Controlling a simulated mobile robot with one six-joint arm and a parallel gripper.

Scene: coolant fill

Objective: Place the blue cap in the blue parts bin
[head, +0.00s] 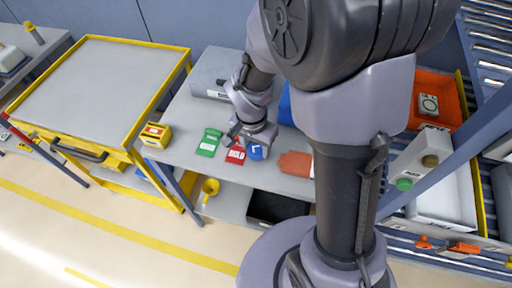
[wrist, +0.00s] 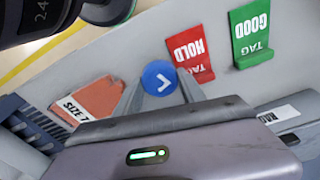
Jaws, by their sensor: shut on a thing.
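The blue cap (wrist: 160,78), round with a white arrow mark, sits between the two fingertips of my gripper (wrist: 160,92) in the wrist view. My gripper is shut on it. In the head view the cap (head: 255,152) shows at the end of my gripper (head: 250,143), over the grey bench. I cannot tell if the cap touches the bench top. A blue edge (head: 285,106) shows behind my arm in the head view; it may be the blue parts bin, mostly hidden.
An orange bin (head: 437,88) is at right. A yellow cart (head: 95,90) stands at left.

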